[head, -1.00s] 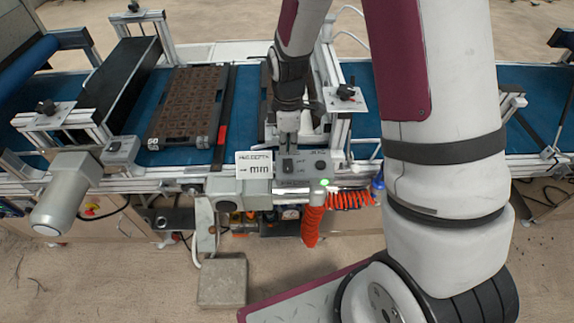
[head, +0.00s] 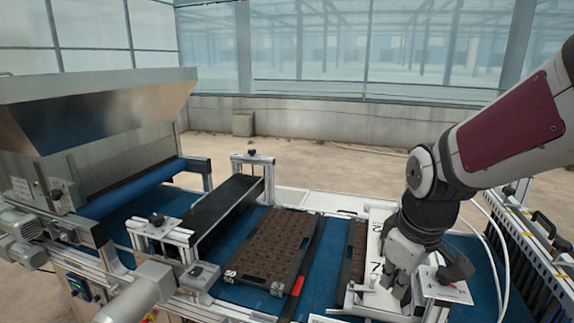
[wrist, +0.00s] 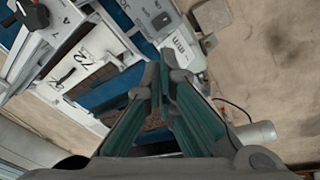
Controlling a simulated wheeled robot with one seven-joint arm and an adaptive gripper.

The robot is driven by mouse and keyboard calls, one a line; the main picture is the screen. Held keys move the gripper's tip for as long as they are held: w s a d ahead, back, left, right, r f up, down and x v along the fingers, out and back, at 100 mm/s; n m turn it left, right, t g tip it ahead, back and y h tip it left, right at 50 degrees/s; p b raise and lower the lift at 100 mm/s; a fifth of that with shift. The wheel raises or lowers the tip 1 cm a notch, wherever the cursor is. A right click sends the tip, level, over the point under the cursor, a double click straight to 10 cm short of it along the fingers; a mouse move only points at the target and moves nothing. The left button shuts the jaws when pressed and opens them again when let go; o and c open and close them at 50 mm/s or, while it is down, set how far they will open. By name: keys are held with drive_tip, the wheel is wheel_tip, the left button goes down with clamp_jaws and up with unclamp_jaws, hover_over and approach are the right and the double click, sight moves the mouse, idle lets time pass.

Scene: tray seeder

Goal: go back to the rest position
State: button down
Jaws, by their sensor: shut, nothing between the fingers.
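My gripper (head: 398,290) is at the right in the head view, above the white plate of the seeder near the belt's front edge. In the wrist view my gripper (wrist: 162,75) shows its two fingertips together with nothing between them. Below the fingers, the wrist view shows the blue belt, a dark tray and a small plate marked "mm" (wrist: 182,45). A white plate marked "72" (wrist: 85,55) lies to the left of the fingers. I cannot tell how far the fingertips are above the machine.
A brown seed tray (head: 268,248) lies on the blue belt (head: 322,255), and a second tray (head: 352,258) sits partly under the white plate. A metal hopper (head: 95,110) stands at the left. A black crossbar (head: 228,208) spans the belt. Open floor lies behind the machine.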

drive_tip(key=s+r+m+t, duration=0.1)
drive_tip(key=s+r+m, duration=0.2)
drive_tip(key=s, duration=0.3)
drive_tip(key=s+r+m+t+b, duration=0.1)
drive_tip(key=s+r+m, duration=0.3)
drive_tip(key=s+r, duration=0.1)
drive_tip(key=shift+s+r+t, duration=0.25)
drive_tip(key=shift+s+t, duration=0.15)
drive_tip(key=shift+s, duration=0.5)
idle(0.3)
